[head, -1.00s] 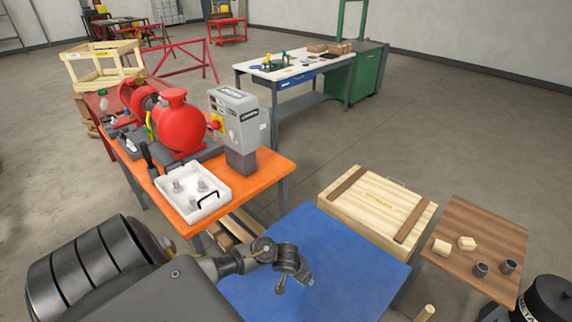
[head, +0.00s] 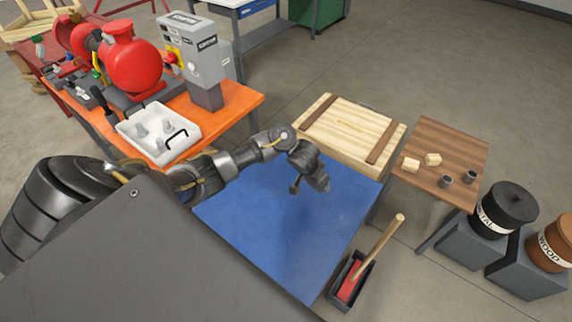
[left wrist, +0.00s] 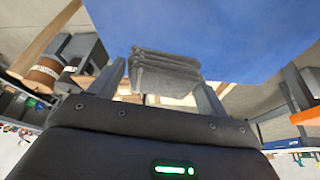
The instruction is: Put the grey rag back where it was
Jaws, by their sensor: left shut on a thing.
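My left gripper (head: 317,184) is over the far right part of the blue surface (head: 250,240), near the wooden crate. In the left wrist view the grey rag (left wrist: 166,74) is a folded, layered bundle between my two fingers, and the gripper (left wrist: 165,90) is shut on it. The blue surface fills the view beyond the rag. In the head view the wrist and fingers largely hide the rag, and I cannot tell its height above the surface. My right gripper is not in view.
A pale wooden crate (head: 350,128) stands behind the blue surface. A brown table (head: 440,145) with small blocks and cups is at the right, near bins labelled METAL (head: 500,212) and WOOD (head: 552,245). A white tray (head: 190,128) sits on the orange bench. The blue surface looks clear.

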